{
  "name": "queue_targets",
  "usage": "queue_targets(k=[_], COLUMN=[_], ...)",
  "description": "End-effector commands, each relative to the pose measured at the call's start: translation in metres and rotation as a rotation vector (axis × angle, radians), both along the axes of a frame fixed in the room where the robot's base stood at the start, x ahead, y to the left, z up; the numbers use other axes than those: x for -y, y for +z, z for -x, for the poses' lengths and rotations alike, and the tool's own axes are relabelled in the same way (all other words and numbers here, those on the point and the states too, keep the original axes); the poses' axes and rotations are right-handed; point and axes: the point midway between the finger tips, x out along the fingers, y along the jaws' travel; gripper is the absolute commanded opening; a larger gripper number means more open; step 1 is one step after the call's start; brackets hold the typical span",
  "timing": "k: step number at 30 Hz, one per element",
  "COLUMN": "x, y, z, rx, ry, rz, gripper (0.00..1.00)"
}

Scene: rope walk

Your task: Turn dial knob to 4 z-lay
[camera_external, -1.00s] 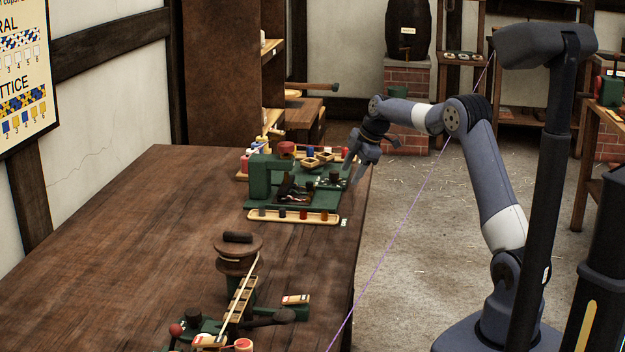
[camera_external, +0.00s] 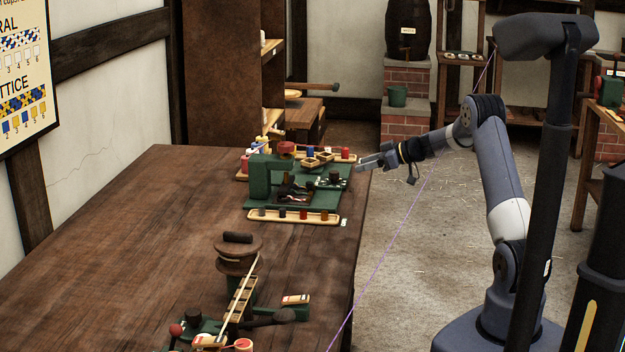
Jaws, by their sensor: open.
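A green machine (camera_external: 259,178) with a red top knob (camera_external: 287,147) stands at the far right part of the wooden table. A small black knob (camera_external: 335,177) sits at its right side; I take it as a possible dial knob, but its markings are too small to read. My gripper (camera_external: 358,164) is open and empty just right of this knob, level with it or slightly above, fingers pointing left. It looks apart from the knob. Another black knob (camera_external: 193,316) sits on a second green device at the table's near end.
A wooden tray with several small coloured pieces (camera_external: 270,215) lies in front of the machine. A spool stand (camera_external: 239,262) is nearer. The left part of the table (camera_external: 130,235) is bare. A purple line (camera_external: 385,255) runs through the view right of the table.

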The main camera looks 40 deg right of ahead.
Motion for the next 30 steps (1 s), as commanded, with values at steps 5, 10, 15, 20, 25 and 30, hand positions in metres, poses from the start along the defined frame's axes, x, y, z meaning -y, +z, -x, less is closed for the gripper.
queue_targets(k=[5, 10, 15, 20, 25, 30], x=[-0.02, -0.037, -0.048, -0.051, -0.051, -0.051], y=[-0.012, -0.024, -0.032, -0.035, -0.035, -0.035], z=[-0.025, -0.049, -0.063, -0.069, -0.069, -0.069], rx=[-0.003, -0.002, -0.001, -0.001, -0.001, -0.001], ry=[0.004, 0.003, 0.002, 0.0, 0.0, 0.0], rz=[0.0, 0.0, 0.0, 0.001, 0.001, 0.001], gripper=[0.5, 0.5, 0.5, 0.5, 0.5, 0.43])
